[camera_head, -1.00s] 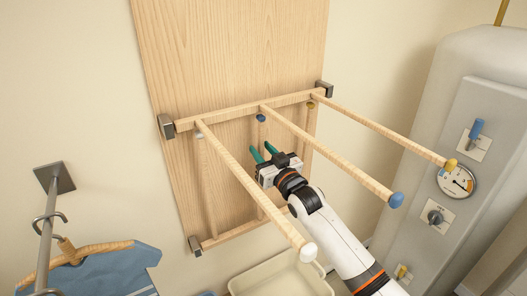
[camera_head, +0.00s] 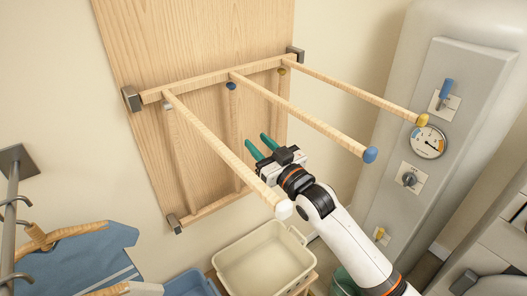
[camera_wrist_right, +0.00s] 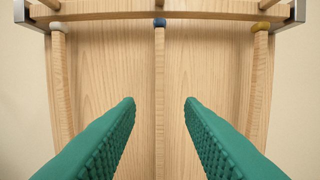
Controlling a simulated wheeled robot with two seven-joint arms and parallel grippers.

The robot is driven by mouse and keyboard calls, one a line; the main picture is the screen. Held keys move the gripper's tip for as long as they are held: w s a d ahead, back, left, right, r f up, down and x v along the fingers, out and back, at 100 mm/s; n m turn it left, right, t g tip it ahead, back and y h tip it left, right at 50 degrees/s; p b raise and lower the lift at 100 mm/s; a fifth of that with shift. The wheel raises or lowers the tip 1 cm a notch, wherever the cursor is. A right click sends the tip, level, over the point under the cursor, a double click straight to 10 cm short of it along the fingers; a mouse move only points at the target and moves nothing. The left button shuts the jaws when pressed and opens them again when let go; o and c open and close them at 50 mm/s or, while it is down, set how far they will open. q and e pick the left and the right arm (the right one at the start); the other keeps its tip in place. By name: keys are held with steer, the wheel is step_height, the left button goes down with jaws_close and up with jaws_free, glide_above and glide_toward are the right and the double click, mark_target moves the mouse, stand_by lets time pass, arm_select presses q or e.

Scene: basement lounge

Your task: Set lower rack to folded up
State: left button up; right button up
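A wooden wall panel (camera_head: 185,45) carries two racks. The upper rack (camera_head: 215,85) juts out, its three rods ending in white, blue and yellow knobs. The lower rack (camera_head: 212,208) is hinged near the panel's bottom. Its rods stand upright close to the panel, their white, blue and yellow knobs just under the upper bar; its middle rod (camera_wrist_right: 159,90) shows in the right wrist view. My right gripper (camera_head: 258,142) is open and empty in front of the lower rack, below the upper rods. The middle rod appears between its green fingers, apart from them. My left gripper is not in view.
A cream basin (camera_head: 229,252) and a blue basin (camera_head: 191,279) are below the panel. A grey tank with a gauge (camera_head: 428,142) stands at right. Clothes on a hanger (camera_head: 75,231) hang at left. The upper rods extend above my right gripper.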

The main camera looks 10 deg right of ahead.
steer(key=shift+s+d, duration=0.3)
steer(key=shift+s, duration=0.3)
steer(key=shift+f, duration=0.1)
